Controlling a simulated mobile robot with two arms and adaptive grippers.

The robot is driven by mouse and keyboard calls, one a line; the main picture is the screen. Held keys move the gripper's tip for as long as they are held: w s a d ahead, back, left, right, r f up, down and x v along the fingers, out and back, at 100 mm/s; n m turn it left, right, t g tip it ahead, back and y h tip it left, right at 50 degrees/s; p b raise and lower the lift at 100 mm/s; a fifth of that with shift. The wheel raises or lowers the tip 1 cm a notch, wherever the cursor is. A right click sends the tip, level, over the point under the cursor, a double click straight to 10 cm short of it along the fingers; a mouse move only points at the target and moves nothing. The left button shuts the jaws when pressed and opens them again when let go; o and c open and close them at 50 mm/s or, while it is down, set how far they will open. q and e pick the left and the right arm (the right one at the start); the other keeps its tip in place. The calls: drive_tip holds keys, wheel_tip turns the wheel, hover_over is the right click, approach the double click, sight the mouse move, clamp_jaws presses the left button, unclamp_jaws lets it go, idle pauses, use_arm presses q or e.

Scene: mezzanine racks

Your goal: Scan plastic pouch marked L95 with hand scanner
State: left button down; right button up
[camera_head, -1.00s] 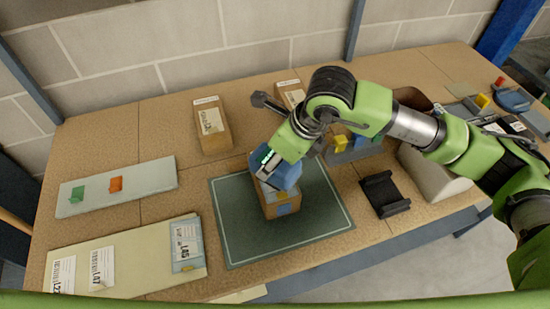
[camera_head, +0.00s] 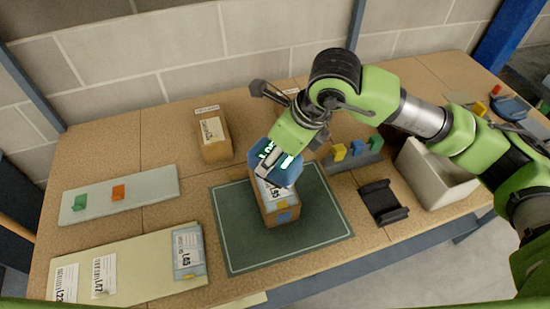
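My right gripper (camera_head: 283,152) comes in from the right and is above the green mat, mostly hidden by its own wrist. It seems shut on the hand scanner, a blue head (camera_head: 274,165) with lit green marks. Right under it a brown package (camera_head: 283,215) stands on the mat, with a white label whose mark seems to end in 5 and blue and yellow patches. The scanner hides its far part. I cannot tell whether they touch. A bluish pouch (camera_head: 188,268) with a white label, perhaps L45 or L65, lies on the beige board at lower left. My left gripper is not in view.
The dark green mat (camera_head: 235,245) has bare room around the package. An empty black cradle (camera_head: 383,202) stands right of it. Behind are a brown box (camera_head: 213,135) and a grey rack (camera_head: 352,160) with colored blocks. A pale board (camera_head: 150,185) holds green and orange clips.

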drive_tip(key=shift+r, duration=0.85)
drive_tip(key=shift+w+f, duration=0.1)
